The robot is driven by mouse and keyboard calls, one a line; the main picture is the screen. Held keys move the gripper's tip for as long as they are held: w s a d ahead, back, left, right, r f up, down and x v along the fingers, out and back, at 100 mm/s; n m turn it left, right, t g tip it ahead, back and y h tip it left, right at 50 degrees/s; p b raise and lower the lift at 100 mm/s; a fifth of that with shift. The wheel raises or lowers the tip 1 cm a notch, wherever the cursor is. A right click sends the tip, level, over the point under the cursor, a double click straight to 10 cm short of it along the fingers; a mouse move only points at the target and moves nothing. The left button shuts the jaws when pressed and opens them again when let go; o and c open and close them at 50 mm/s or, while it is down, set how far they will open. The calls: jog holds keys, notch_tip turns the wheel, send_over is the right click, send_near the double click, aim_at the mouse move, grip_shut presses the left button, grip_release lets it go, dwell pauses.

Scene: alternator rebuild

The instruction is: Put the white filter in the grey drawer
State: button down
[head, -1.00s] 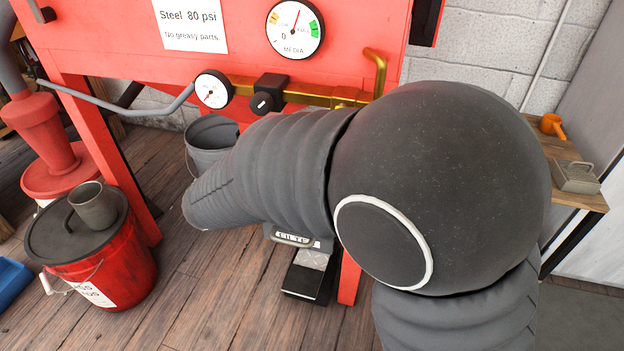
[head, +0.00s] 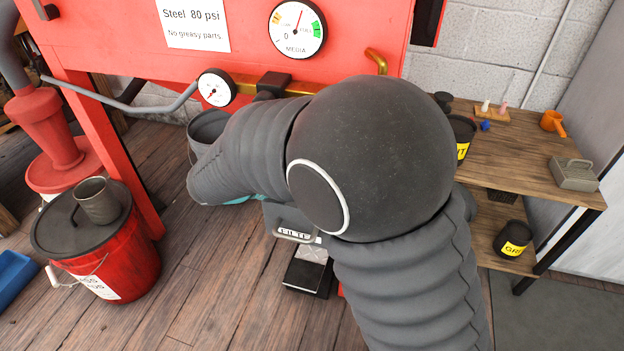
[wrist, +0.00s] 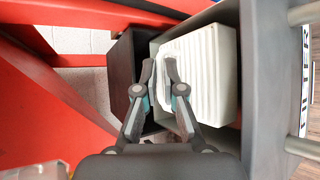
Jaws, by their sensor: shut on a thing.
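The white filter (wrist: 210,75) is a pleated block in the wrist view. My gripper (wrist: 160,68) is shut on its left edge, with teal pads beside the fingertips. The filter appears within the walls of the grey drawer (wrist: 256,100); I cannot tell whether it rests on the drawer's floor. The open drawer's handle and partly hidden label show in the head view (head: 296,237), below my arm. There, my arm hides the filter and most of my gripper.
A black box-like part (wrist: 124,85) is left of the filter. A red cabinet (head: 120,45) stands over the drawer. A red bucket (head: 120,260) with a grey cup (head: 97,200) is at left. A wooden shelf (head: 520,150) with several items is at right.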

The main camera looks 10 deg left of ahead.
jog(key=shift+f+b, duration=0.4)
jog(key=shift+f, duration=0.2)
jog(key=c, duration=1.3)
grip_release()
jog(key=shift+s+f, duration=0.1)
jog(key=shift+d, duration=0.1)
jog(key=shift+f, duration=0.1)
jog(key=shift+r+p, duration=0.65)
jog(key=shift+r, duration=0.15)
jog(key=v, duration=1.2)
jog(key=shift+r, duration=0.15)
